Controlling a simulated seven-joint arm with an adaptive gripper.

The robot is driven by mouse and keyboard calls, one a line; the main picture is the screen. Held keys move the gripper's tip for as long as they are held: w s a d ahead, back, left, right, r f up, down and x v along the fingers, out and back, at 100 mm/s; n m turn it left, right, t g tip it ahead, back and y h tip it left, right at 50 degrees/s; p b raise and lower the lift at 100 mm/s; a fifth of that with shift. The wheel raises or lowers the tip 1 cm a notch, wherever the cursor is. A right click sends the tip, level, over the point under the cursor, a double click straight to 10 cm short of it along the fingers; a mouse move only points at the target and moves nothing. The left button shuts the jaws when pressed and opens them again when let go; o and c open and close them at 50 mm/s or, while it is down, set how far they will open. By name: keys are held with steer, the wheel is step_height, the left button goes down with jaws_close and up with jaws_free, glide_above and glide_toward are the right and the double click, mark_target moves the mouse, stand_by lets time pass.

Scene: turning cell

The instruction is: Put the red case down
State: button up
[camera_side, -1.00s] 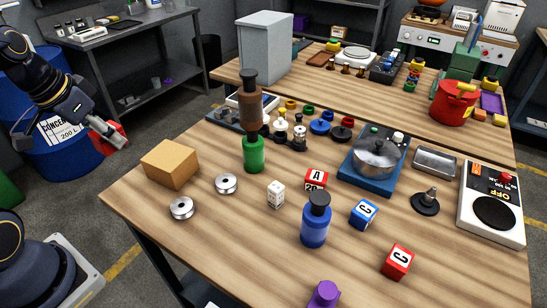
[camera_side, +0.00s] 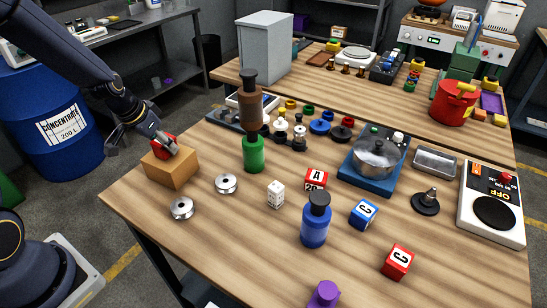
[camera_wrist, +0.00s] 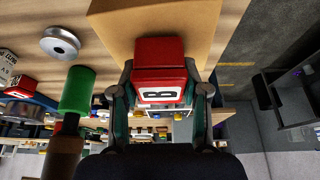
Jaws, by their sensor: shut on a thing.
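The red case (camera_side: 165,143) is a small red block. In the wrist view the red case (camera_wrist: 160,70) shows a white label with a black mark on one face. My gripper (camera_side: 160,146) is shut on it, with one finger on each side in the wrist view (camera_wrist: 161,92). In the side view the red case is at the top of the tan cardboard box (camera_side: 170,170), near the table's left edge. In the wrist view the tan box (camera_wrist: 115,22) lies right behind the case. I cannot tell whether the case touches the box.
Two silver discs (camera_side: 226,183) (camera_side: 181,208) lie right of and in front of the box. A green cylinder (camera_side: 254,154) with a brown and black top stands further right. A white die (camera_side: 276,195) and a blue bottle (camera_side: 315,226) stand beyond. Bare wood (camera_side: 235,235) lies at the front.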

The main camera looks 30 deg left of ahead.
steer(key=shift+f, duration=0.2)
steer(key=o, duration=1.2)
steer(key=shift+o, duration=0.2)
steer(key=shift+r, duration=0.15)
steer(key=v, duration=1.2)
steer(key=s+d+r+t, duration=0.1)
steer(key=s+d+r, duration=0.6)
steer(key=s+d, duration=0.3)
steer(key=s, duration=0.3)
